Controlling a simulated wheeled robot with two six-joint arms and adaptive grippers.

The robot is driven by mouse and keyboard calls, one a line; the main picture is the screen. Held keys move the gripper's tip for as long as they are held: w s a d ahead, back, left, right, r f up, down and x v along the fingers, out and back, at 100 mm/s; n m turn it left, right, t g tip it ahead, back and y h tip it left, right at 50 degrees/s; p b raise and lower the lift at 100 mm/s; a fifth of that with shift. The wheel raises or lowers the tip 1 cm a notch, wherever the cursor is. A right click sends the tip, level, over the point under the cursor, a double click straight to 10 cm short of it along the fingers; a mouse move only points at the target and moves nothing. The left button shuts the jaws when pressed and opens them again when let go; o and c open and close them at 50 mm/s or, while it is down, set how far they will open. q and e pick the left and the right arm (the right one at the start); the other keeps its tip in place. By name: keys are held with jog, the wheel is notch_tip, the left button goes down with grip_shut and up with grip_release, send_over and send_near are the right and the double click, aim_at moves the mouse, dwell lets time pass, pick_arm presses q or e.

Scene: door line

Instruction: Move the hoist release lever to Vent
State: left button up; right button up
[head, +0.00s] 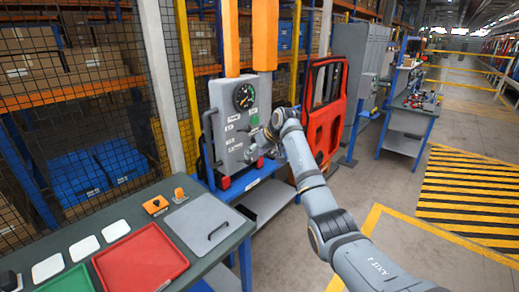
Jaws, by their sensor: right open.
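A grey hoist control box (229,107) with a round black gauge (243,97) hangs on orange posts. Several small white labels are on its face, too small to read. A black bar-shaped handle (207,135) runs along its left side. I cannot tell which part is the release lever or which position it is in; part of the box's lower right is hidden behind my right arm. My right gripper (259,158) is open at the lower right of the box face, small in the picture; I cannot tell whether it touches anything. My left gripper is not in view.
A workbench (130,208) stands at front left with a red tray (140,258), a grey lidded plate (205,226) and orange-and-black parts (156,205). A red door frame (325,110) stands right of the box. The floor at right is clear, with striped marking (470,190).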

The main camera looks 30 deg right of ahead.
jog(key=v, duration=0.4)
dwell(0.3)
jog(key=s+f+m+g+h+b, duration=0.1)
jog(key=s+f+b, duration=0.1)
jog(key=f, duration=1.5)
jog(key=s+f+m+g+h+b, duration=0.1)
jog(key=s+f, duration=0.1)
jog(key=f, duration=1.4)
jog(key=s+f+g+b, duration=0.1)
jog(key=s+f, duration=0.5)
jog(key=f, duration=0.4)
jog(key=s+f+g+b, duration=0.1)
jog(key=s+f, duration=0.4)
jog(key=f, duration=0.5)
jog(key=s+a+f+g+h+b, duration=0.1)
jog(key=s+a+f+b, duration=0.1)
jog(key=s+f, duration=1.9)
jog(key=s+a+f, duration=0.2)
jog(key=s, duration=1.1)
jog(key=s+a+f+n+g+b, duration=0.1)
jog(key=s+f, duration=0.2)
jog(key=s, duration=0.9)
jog(key=shift+s+a+f+g, duration=0.3)
jog(key=shift+s+a, duration=0.1)
